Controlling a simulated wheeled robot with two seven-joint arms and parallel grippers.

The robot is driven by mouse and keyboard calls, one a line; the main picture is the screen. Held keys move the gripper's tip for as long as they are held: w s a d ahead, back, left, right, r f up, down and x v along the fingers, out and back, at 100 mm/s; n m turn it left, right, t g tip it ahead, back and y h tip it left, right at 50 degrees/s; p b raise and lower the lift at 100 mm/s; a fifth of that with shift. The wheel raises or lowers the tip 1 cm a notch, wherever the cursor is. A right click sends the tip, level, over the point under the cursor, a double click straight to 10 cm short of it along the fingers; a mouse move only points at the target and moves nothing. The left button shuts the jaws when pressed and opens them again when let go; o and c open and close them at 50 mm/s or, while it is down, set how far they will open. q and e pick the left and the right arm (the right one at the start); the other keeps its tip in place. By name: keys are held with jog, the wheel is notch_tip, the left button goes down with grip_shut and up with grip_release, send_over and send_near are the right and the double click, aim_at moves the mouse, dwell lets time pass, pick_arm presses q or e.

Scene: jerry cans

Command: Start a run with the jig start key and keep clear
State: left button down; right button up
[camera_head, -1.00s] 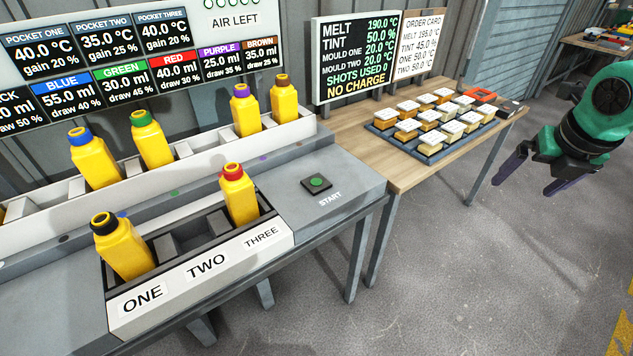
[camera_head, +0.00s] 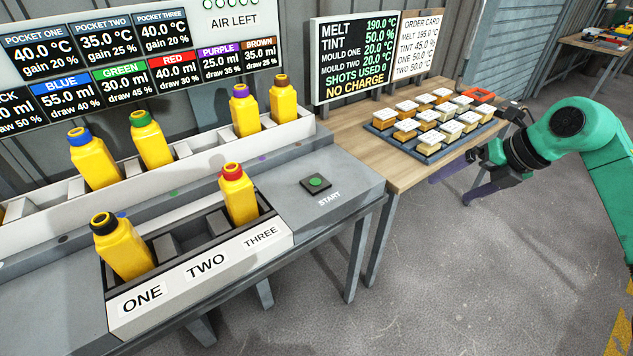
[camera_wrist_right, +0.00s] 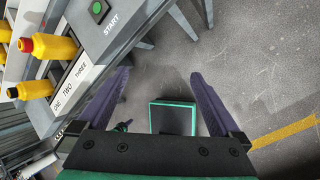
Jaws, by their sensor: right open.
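The start key (camera_head: 316,183) is a green button on a dark square base, on the grey bench top above the word START. It also shows at the upper left of the right wrist view (camera_wrist_right: 99,9). The jig (camera_head: 205,268) at the bench front has pockets marked ONE, TWO and THREE. A black-capped can (camera_head: 122,250) stands in pocket one and a red-capped can (camera_head: 238,198) in pocket three; pocket two is empty. My right gripper (camera_head: 449,187) is open and empty, right of the key and beside the wooden table's front edge. My left gripper is not in view.
Several yellow cans, such as the blue-capped one (camera_head: 94,160), stand in the white rear rack. The wooden table (camera_head: 400,173) holds a tray of colour samples (camera_head: 425,150). The space above the key is clear. Open floor lies right of the bench.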

jog(key=w+a+f+m+t+y, duration=0.3)
jog(key=w+a+f+m+y, duration=0.2)
jog(key=w+a+f+y, duration=0.25)
jog(key=s+d+f+m+t+h, duration=0.1)
jog(key=d+f+m+t+h, duration=0.15)
jog(key=f+m, duration=0.5)
jog(key=s+d+f+m+t+h, duration=0.1)
jog(key=s+d+f+m+h, duration=0.2)
jog(key=f, duration=0.7)
jog(key=d+f+m+t+h, duration=0.2)
jog(key=d+f+m, duration=0.3)
jog(key=f, duration=0.4)
jog(key=s+f+m+g+h, duration=0.45)
jog(key=s+f+m, duration=0.25)
jog(key=s+f, duration=0.9)
jog(key=s+a+f+m+g, duration=0.2)
jog(key=s+f, duration=0.4)
jog(key=s, duration=0.7)
jog(key=s+a+f+m+g, duration=0.1)
jog(key=s+a+f+g, duration=0.2)
jog(key=s, duration=1)
notch_tip(320, 180, down, 3)
jog(key=g, duration=0.2)
jog(key=shift+s+m+g, duration=0.25)
jog(key=shift+m+g, duration=0.05)
jog(key=shift+m, duration=0.05)
